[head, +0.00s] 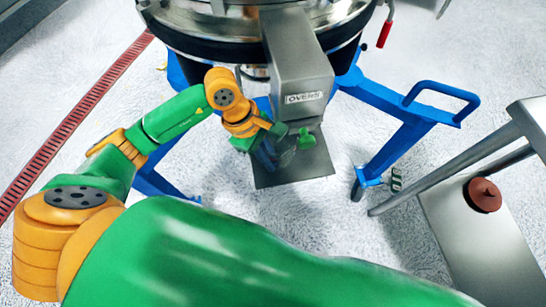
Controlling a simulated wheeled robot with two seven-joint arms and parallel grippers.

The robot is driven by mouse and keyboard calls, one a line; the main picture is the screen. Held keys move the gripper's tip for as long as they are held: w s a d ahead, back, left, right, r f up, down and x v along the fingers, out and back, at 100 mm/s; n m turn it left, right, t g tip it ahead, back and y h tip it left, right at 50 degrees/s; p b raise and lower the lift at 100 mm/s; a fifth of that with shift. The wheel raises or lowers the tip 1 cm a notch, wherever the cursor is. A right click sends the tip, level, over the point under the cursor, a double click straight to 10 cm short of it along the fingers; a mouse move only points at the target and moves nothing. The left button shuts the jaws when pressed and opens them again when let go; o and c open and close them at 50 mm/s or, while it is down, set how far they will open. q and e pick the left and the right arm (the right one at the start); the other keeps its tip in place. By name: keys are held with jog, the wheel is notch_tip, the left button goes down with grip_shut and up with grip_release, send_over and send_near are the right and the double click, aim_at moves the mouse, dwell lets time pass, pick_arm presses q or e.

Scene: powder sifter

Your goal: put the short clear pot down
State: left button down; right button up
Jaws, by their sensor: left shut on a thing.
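My left gripper (286,146) is at the middle of the head view, just below the end of the sifter's grey outlet chute (298,70). It is shut on the short clear pot (265,153), which is see-through and hard to make out between the green fingers. The pot is over or on a grey metal plate (292,174) under the chute. I cannot tell whether its base touches the plate. My right gripper is not in view.
The round sifter (225,22) stands on a blue wheeled frame (395,125). A steel table or cart (480,240) with a reddish-brown lidded item (483,194) is at the right. A red floor grating (75,118) runs along the left. Speckled floor is free between them.

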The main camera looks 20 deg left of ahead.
pick_arm(q)
jog(key=shift+s+d+f, duration=0.1)
jog(key=shift+d+f, duration=0.3)
jog(key=shift+d, duration=0.05)
jog(key=shift+f, duration=0.1)
jog(key=c, duration=0.9)
grip_release()
jog(key=shift+a+r, duration=0.1)
jog(key=shift+r, duration=0.15)
jog(key=p+v, duration=0.1)
jog(key=v, duration=1)
jog(key=shift+a+r, duration=0.15)
jog(key=shift+r, duration=0.15)
